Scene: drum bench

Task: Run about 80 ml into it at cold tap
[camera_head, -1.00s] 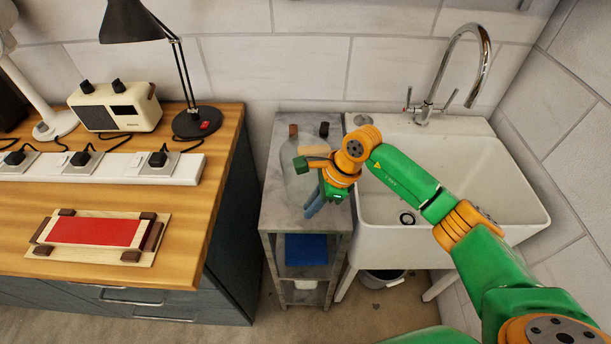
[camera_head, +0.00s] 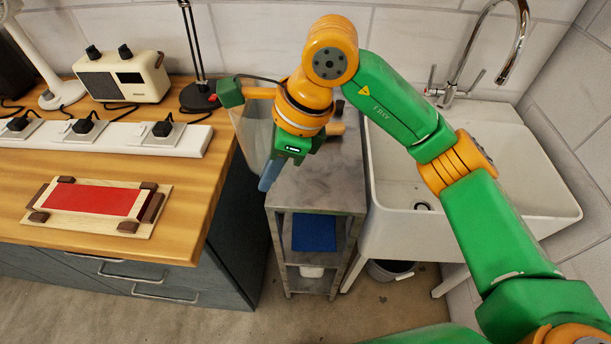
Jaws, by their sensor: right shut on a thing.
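A clear see-through vessel (camera_head: 252,137) is in my right gripper (camera_head: 251,134), raised off the grey stand at its left edge. The gripper's fingers are shut on it, and the wrist hides part of it. I cannot make out any liquid in it. The tap (camera_head: 447,93) is a chrome swan-neck with two lever handles, at the back of the white sink (camera_head: 520,205). Its spout hangs over the sink, far to the right of the vessel. No water shows running. I cannot tell which lever is cold. My left gripper is not in view.
The grey stand (camera_head: 322,190) stands between the wooden bench (camera_head: 190,225) and the sink. Small items at its back are partly hidden by my arm. A lamp, a radio (camera_head: 122,78), a power strip (camera_head: 110,138) and a red-topped board (camera_head: 95,200) are on the bench.

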